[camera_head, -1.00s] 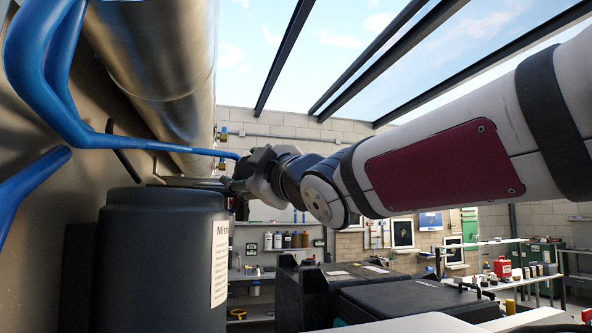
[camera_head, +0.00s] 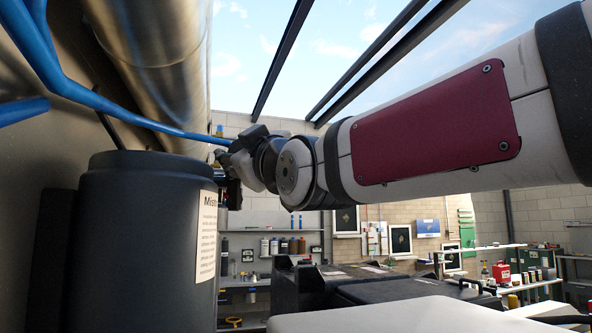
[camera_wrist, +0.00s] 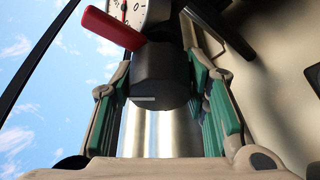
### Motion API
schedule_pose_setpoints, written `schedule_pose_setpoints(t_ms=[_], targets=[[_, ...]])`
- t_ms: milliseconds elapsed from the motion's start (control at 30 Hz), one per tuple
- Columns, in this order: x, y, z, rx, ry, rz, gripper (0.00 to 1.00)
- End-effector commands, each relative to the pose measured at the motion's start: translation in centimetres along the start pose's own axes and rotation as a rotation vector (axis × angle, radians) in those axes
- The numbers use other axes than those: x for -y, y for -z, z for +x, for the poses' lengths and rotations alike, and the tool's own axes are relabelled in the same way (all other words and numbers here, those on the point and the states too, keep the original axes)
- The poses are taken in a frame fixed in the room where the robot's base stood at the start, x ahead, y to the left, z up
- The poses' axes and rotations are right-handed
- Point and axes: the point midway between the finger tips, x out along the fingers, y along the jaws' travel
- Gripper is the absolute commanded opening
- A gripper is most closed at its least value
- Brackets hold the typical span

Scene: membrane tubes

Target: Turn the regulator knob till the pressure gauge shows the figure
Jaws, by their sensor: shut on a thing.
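The dark regulator knob (camera_wrist: 160,72) is a ribless-looking cylinder with a pale line low on its face, in the upper middle of the wrist view. My gripper (camera_head: 230,164) is shut on it, with green-padded fingers on its left and right sides. The white pressure gauge (camera_wrist: 145,14) is behind the knob at the top edge. Its dial is partly cut off, with a red needle and a few marks in sight; I cannot read the figure. In the head view, my gripper and wrist hide the knob and gauge.
A red lever (camera_wrist: 112,27) sticks out left of the knob in the wrist view. A large black tank (camera_head: 140,240) stands at the left in the head view, below a blue pipe (camera_head: 120,106) and a thick metal cylinder (camera_head: 165,70). Shelves and benches are farther back.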

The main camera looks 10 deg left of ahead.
Motion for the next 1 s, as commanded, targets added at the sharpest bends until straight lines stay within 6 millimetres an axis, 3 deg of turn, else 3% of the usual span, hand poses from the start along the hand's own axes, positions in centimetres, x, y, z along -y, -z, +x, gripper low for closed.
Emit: schedule_pose_setpoints(t_ms=[400,900,933,1000], targets=[[-0.12,-0.06,0.02,0.004,-0.070,0.167,0.14],[-0.05,-0.06,0.03,0.002,-0.077,0.187,0.14],[-0.05,-0.06,0.03,0.002,-0.077,0.187,0.46],[-0.05,-0.06,0.03,0.002,-0.077,0.186,0.61]])
